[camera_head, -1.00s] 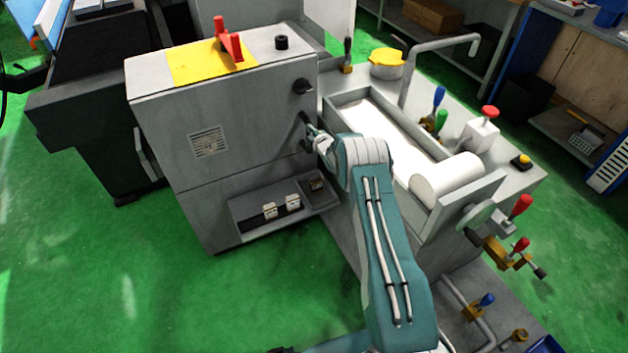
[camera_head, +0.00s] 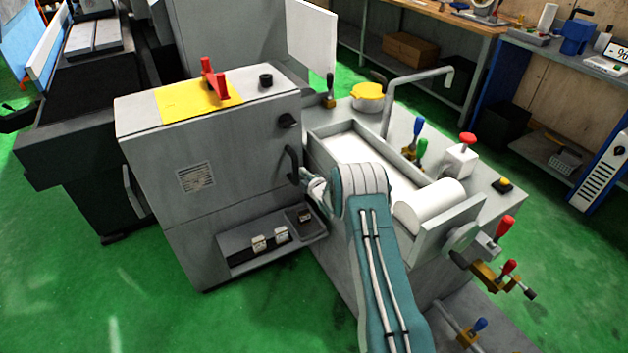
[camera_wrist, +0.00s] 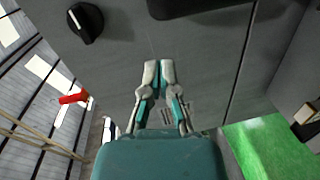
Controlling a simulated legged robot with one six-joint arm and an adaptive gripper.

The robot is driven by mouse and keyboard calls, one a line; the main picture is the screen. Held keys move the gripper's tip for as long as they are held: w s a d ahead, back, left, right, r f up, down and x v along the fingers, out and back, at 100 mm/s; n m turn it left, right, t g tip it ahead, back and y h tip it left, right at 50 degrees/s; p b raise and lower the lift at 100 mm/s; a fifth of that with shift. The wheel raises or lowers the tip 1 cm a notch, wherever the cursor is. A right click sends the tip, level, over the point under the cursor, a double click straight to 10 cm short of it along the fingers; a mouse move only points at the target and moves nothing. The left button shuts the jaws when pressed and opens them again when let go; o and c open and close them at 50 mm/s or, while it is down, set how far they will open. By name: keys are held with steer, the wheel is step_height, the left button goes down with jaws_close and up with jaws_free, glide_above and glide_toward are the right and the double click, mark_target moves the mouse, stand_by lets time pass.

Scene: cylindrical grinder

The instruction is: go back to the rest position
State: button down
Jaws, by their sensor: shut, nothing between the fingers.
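My gripper (camera_head: 308,180) is in front of the grey grinder cabinet (camera_head: 240,150), just below and right of a black curved handle (camera_head: 292,165) on its side. In the wrist view my gripper (camera_wrist: 159,68) has its two slim fingers together and holds nothing. A part of the black handle (camera_wrist: 195,6) shows ahead of the fingertips at the top edge, apart from them. A black knob (camera_wrist: 86,22) with a white mark is at the upper left. My arm hides part of the machine behind it.
The grinder's bed with a white cylinder (camera_head: 430,203) lies right of my arm. Red levers (camera_head: 503,230) and a crank stick out at its right end. A low shelf (camera_head: 232,252) with small blocks is below the gripper. Green floor (camera_head: 60,290) is free at the left.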

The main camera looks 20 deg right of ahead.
steer(key=d+f+v, duration=0.1)
steer(key=v, duration=0.4)
step_height(320, 180, up, 16)
steer(key=s+a+m+g+h, duration=0.1)
steer(key=s+m+g+h, duration=0.1)
steer(key=m, duration=0.2)
steer(key=s+a+r+m+g+h, duration=0.25)
steer(key=s+r+m, duration=0.35)
steer(key=s+r, duration=0.6)
steer(key=s+a+r+m+g+y, duration=0.1)
steer(key=s+a+m+g, duration=0.2)
steer(key=s, duration=1.4)
steer(key=s+a+r+m+g+y, duration=0.1)
steer(key=s+a+r+m+g, duration=0.1)
steer(key=s, duration=1.4)
steer(key=a+m+g, duration=0.1)
steer(key=a+m, duration=0.1)
steer(key=m, duration=0.1)
steer(key=shift+s+a, duration=0.35)
steer(key=shift+a, duration=0.05)
